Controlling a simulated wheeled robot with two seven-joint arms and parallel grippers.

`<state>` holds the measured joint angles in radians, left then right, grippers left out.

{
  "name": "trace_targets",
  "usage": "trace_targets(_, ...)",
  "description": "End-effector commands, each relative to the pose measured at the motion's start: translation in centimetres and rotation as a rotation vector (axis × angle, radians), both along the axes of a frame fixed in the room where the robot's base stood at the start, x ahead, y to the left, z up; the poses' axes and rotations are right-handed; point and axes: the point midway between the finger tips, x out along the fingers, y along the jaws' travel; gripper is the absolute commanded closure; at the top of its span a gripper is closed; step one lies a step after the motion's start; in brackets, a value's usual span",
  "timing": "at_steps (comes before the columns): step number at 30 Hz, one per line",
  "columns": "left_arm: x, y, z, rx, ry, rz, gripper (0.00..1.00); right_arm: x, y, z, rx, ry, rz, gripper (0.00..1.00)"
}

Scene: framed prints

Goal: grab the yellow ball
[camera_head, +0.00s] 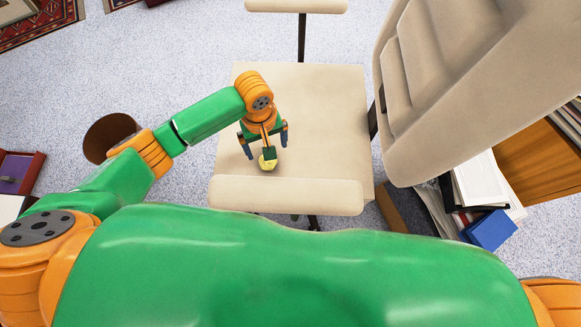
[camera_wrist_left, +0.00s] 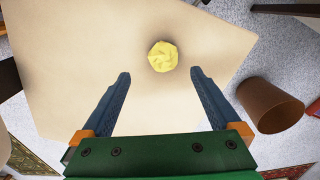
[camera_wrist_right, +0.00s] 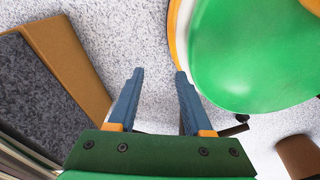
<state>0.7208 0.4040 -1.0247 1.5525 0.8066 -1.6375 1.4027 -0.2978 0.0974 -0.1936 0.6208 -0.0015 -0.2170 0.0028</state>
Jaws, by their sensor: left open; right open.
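The yellow ball (camera_head: 268,162) looks faceted, like crumpled paper, and rests on the beige chair seat (camera_head: 325,110), near the padded edge closest to me. My left gripper (camera_head: 268,147) is open above the seat, over the ball, and partly covers it in the head view. In the left wrist view the ball (camera_wrist_left: 162,56) lies beyond the fingertips, between their lines, with nothing held. My right gripper (camera_wrist_right: 160,75) is open and empty over the carpet in the right wrist view. It is not seen in the head view.
A beige chair back or cushion (camera_head: 480,70) rises at the right. Books and binders (camera_head: 480,195) stand beside a wooden cabinet (camera_head: 540,165) at right. A brown bin (camera_head: 108,135) stands on the carpet at left. The seat around the ball is clear.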

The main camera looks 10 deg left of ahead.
Motion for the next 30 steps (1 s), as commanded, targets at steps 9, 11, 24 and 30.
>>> trace_targets(9,-0.6,0.2,-5.3,0.014,0.007,0.006,0.03,1.1,0.0,-2.9,0.002,-0.026,-0.011,0.50)
trace_targets(11,-0.6,0.1,-6.3,0.014,0.006,0.007,0.03,1.6,-0.1,-3.3,0.000,-0.036,-0.014,0.50)
trace_targets(24,-0.6,0.1,-6.8,0.011,0.004,0.005,0.41,2.2,-0.9,-3.2,-0.012,-0.048,-0.019,0.50)
trace_targets(30,-0.6,0.1,-6.8,0.011,0.004,0.005,0.90,2.1,-1.0,-3.2,-0.014,-0.045,-0.018,0.50)
